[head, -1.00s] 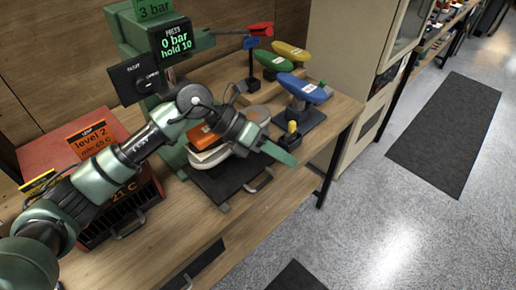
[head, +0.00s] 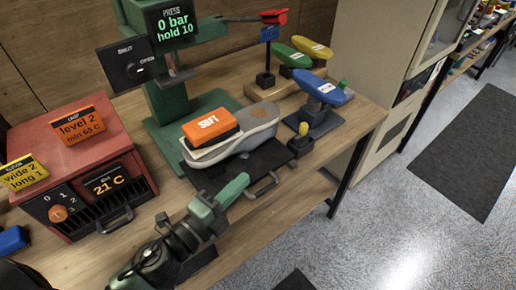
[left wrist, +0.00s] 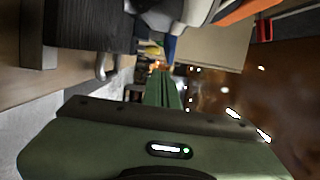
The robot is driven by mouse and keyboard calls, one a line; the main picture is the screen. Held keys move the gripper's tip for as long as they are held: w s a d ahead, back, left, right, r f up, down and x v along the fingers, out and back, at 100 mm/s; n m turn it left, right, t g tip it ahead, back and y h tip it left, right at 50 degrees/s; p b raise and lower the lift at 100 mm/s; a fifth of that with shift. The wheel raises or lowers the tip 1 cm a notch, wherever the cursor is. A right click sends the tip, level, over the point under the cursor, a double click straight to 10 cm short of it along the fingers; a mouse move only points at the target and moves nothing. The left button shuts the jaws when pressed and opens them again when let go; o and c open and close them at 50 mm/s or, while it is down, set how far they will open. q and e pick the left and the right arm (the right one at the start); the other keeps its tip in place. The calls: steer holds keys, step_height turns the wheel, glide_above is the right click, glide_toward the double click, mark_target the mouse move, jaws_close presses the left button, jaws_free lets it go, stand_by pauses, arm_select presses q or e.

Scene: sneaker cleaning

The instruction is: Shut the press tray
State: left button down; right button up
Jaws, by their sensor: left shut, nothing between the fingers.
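The press tray (head: 284,163) is a black plate with a metal handle (head: 264,186) on its front edge. It sticks out in front of the green press (head: 168,105). My left gripper (head: 236,187) is shut and empty, left of the handle near the tray's front edge. I cannot tell if it touches the tray. In the left wrist view its green fingers (left wrist: 162,90) are together, with the dark tray edge (left wrist: 85,27) and handle (left wrist: 104,62) to the upper left. My right gripper is not in view.
A red heater box (head: 75,150) reading 21 C stands left of the press. Shoe forms, including a blue one (head: 318,86), stand behind and right of the tray. A switch panel marked SHUT and OPEN (head: 128,62) is on the press. The table's front edge is close.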

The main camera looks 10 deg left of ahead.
arm_select(q)
steer(key=p, duration=0.4)
glide_above(255, 168)
steer(key=s+d, duration=0.2)
steer(key=d, duration=0.1)
steer(key=shift+w+a, duration=0.4)
steer(key=shift+a, duration=0.2)
steer(key=shift+w+a, duration=0.4)
steer(key=shift+a, duration=0.2)
steer(key=shift+w+a, duration=0.2)
steer(key=shift+a, duration=0.1)
